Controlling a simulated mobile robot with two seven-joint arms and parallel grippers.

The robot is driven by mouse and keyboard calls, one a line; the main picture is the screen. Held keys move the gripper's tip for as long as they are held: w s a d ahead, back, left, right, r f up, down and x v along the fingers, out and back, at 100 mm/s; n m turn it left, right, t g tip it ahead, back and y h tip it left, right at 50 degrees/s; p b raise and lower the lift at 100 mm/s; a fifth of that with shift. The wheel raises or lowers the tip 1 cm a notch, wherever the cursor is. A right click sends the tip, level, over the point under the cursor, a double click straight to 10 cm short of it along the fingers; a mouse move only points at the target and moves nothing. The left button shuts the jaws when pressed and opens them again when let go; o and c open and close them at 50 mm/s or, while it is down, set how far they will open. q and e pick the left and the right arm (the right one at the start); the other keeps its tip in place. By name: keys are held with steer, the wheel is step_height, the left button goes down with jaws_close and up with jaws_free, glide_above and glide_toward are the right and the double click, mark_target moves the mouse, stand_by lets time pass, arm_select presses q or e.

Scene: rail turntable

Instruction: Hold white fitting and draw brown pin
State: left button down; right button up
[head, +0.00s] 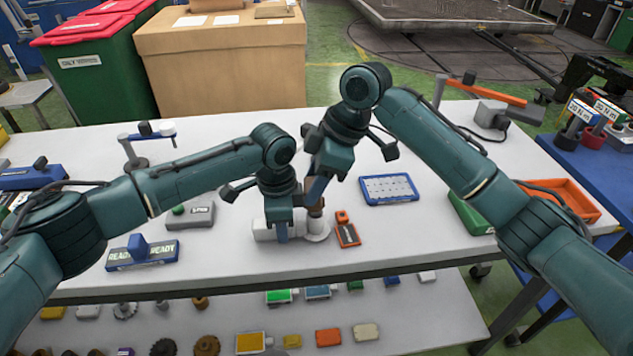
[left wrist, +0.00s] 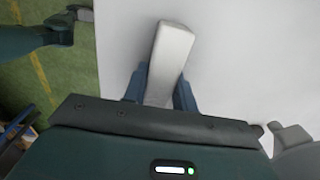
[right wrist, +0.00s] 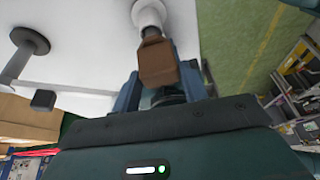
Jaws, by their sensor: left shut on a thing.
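The white fitting (head: 264,232) lies near the table's front edge; its bar fills the jaws in the left wrist view (left wrist: 171,50). My left gripper (head: 282,232) is shut on this bar. The brown pin (head: 316,209) stands in the round right end of the fitting. In the right wrist view, its block-like brown head (right wrist: 157,64) is between the fingers of my right gripper (right wrist: 160,85), with the white round end (right wrist: 149,14) beyond it. The right fingers look spread, straddling the head. Part of the pin is hidden by the right gripper in the head view.
An orange-and-black device (head: 347,231) lies close right of the fitting. A blue tray (head: 389,189) sits behind it. A blue READY stand (head: 142,252) and a grey box (head: 190,214) are to the left. An orange bin (head: 563,198) is at right.

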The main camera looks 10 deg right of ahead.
arm_select(q)
steer(key=shift+s+a+f, duration=0.15)
steer(key=shift+a+f, duration=0.1)
steer(key=shift+f, duration=0.15)
arm_select(e)
steer(key=o, duration=0.5)
steer(key=shift+a+r, duration=0.1)
steer(key=shift+r, duration=0.3)
steer(key=shift+c, duration=0.2)
arm_select(q)
steer(key=shift+d+r, duration=0.1)
arm_select(e)
steer(key=shift+o, duration=0.3)
steer(key=shift+w+f, duration=0.1)
arm_select(q)
steer(key=shift+d+r, duration=0.1)
arm_select(e)
steer(key=v, duration=1.2)
arm_select(q)
steer(key=c, duration=1.1)
jaws_free()
steer(key=shift+o, duration=0.2)
